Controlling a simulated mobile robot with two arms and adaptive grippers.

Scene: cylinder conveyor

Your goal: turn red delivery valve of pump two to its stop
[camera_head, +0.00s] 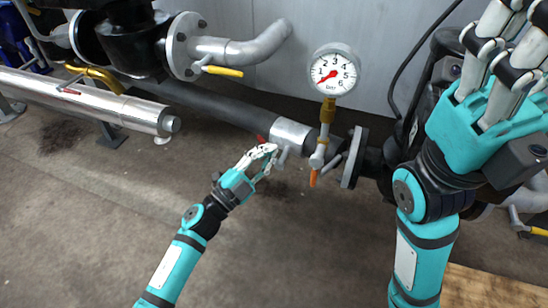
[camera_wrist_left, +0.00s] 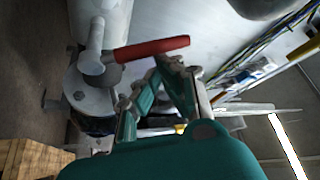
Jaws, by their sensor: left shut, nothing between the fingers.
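The red valve handle (camera_head: 262,138) shows as a small red tip just beyond my left gripper, by the silver pipe section (camera_head: 290,134). The left wrist view shows this red lever (camera_wrist_left: 152,48) clearly, lying across the picture from a grey valve stem (camera_wrist_left: 92,62). My left gripper (camera_head: 266,152) is shut and empty beside the valve, and it also shows in the left wrist view (camera_wrist_left: 160,80). The fingers are close to the lever, but I cannot tell whether they touch it. My right gripper (camera_head: 500,45) is raised at the right, its fingertips partly cut off by the frame.
A yellow-handled valve (camera_head: 222,71) is at the upper left. A silver pipe (camera_head: 90,98) runs along the left. The floor in front is clear. A wooden pallet (camera_head: 485,288) lies at lower right.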

